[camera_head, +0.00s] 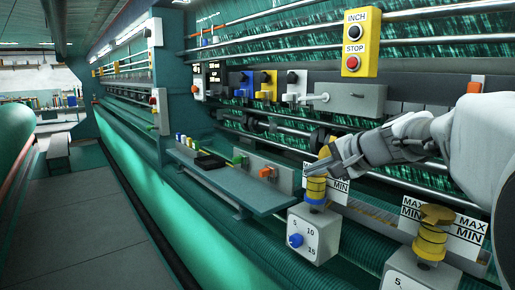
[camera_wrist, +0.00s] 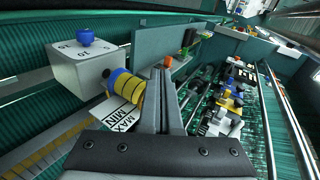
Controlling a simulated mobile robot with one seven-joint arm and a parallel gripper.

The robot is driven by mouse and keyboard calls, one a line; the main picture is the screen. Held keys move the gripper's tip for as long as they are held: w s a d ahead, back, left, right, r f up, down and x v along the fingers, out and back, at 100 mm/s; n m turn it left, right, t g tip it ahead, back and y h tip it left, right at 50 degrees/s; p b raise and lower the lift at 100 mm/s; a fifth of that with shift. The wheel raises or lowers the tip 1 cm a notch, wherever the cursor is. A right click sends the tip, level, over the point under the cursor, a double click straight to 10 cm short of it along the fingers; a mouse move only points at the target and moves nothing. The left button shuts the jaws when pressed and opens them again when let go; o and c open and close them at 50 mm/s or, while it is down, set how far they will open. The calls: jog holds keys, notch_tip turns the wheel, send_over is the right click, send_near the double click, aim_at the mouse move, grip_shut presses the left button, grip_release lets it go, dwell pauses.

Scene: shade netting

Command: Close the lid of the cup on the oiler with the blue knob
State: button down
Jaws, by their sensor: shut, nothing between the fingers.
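The oiler with the blue knob is a pale box (camera_head: 314,236) with a dial face and a blue knob (camera_head: 296,240). A yellow piece, apparently the raised lid (camera_head: 324,151), shows behind my fingers above the cup. My gripper (camera_head: 312,170) is shut and empty, its tips at the cup's top; I cannot tell whether they touch. In the wrist view the box (camera_wrist: 88,72), blue knob (camera_wrist: 86,38) and banded cup (camera_wrist: 126,88) lie left of my shut fingers (camera_wrist: 161,72). The lid is not clear there.
A second oiler with a yellow cup (camera_head: 431,240) stands at the right, its lid apparently down. A grey shelf (camera_head: 230,182) with small coloured items is left of the cup. Rails and an INCH/STOP box (camera_head: 358,42) are above.

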jog(key=w+d+r+m+t+h+b, duration=0.1)
jog(key=w+d+m+t, duration=0.2)
jog(key=d, duration=0.5)
jog(key=w+d+r+m+t+b, duration=0.1)
jog(key=d+m+t, duration=0.1)
jog(key=d+m, duration=0.5)
jog(key=w+a+n+p, duration=0.1)
jog(key=w+a+p, duration=0.1)
jog(key=w, duration=0.5)
jog(key=shift+w+a+r+n+t, duration=0.3)
jog(key=shift+a+r, duration=0.1)
jog(key=shift+a, duration=0.5)
jog(key=shift+s+f+b, duration=0.1)
jog(key=shift+f+b, duration=0.05)
jog(key=shift+b, duration=0.4)
